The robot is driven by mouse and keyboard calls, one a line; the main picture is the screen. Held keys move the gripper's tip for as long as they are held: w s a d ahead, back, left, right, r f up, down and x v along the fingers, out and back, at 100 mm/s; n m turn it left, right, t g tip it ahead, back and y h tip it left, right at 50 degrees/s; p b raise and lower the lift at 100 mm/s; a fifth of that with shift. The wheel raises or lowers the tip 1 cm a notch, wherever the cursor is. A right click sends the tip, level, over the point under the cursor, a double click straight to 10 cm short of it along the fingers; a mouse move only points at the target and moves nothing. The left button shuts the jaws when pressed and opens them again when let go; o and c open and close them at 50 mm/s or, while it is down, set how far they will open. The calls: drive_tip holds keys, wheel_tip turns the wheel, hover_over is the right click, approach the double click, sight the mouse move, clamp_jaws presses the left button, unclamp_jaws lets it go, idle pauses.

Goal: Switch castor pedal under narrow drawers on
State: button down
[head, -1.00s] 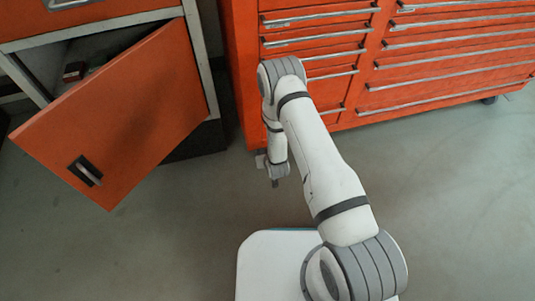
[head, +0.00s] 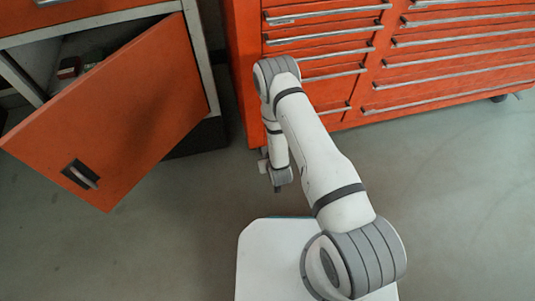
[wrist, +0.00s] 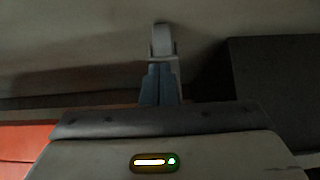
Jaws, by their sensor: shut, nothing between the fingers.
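The narrow drawers (head: 318,52) form the left column of the orange drawer cabinet in the head view. My gripper (head: 277,189) hangs low in front of that column's lower left corner. It also shows in the wrist view (wrist: 161,42), with its fingers together and nothing between them. I cannot make out the castor pedal under the narrow drawers. A small pale piece shows at that corner beside my gripper, but I cannot tell whether it is the castor or part of my wrist. My arm hides part of the cabinet's lower front.
An orange cabinet door (head: 125,110) stands open at the left, its edge jutting over the floor. Wide drawers (head: 460,55) fill the cabinet's right side, with a dark castor (head: 499,98) beneath. The grey floor (head: 455,210) is clear at the right.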

drive_tip(key=shift+a+f, duration=0.15)
drive_tip(key=shift+f, duration=0.45)
drive_tip(key=shift+s+a+f+b, duration=0.1)
drive_tip(key=shift+s+f+b, duration=0.05)
drive_tip(key=shift+b, duration=0.15)
